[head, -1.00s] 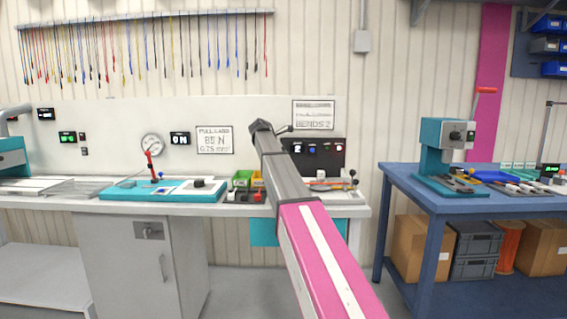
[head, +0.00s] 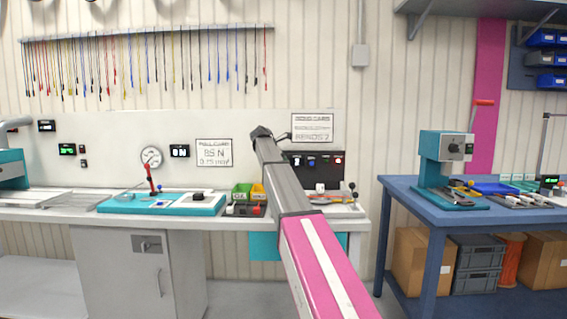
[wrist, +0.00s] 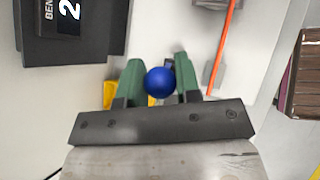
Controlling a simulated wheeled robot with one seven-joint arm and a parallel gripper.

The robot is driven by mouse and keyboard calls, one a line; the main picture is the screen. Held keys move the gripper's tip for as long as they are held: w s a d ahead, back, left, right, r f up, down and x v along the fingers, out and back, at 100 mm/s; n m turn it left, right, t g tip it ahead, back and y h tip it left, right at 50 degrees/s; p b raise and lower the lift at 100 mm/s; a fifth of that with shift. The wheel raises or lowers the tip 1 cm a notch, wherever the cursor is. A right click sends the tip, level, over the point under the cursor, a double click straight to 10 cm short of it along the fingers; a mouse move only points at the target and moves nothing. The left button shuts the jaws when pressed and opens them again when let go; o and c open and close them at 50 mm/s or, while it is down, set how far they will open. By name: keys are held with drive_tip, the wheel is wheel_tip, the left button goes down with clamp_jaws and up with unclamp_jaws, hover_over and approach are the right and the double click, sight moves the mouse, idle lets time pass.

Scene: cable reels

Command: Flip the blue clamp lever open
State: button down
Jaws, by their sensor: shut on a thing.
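The blue ball knob of the clamp lever (wrist: 160,82) sits between the two green fingers of my gripper (wrist: 160,85) in the wrist view. The fingers are close against its sides, shut on it. The rest of the lever is mostly hidden behind the knob and fingers, so its angle cannot be told. In the head view my arm covers the gripper and the blue knob.
In the wrist view a black display box (wrist: 85,25) is at upper left, and an orange cable (wrist: 226,45) runs at right. In the head view a teal fixture (head: 125,206) and green bin (head: 240,192) stand on the white bench. A blue table (head: 405,192) is at right.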

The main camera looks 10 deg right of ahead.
drive_tip(key=shift+w, duration=0.15)
drive_tip(key=c, duration=0.8)
unclamp_jaws()
drive_tip(key=shift+a, duration=0.1)
drive_tip(key=v, duration=1)
drive_tip(key=shift+a+r, duration=0.25)
drive_tip(key=shift+r, duration=0.05)
drive_tip(key=shift+s, duration=0.25)
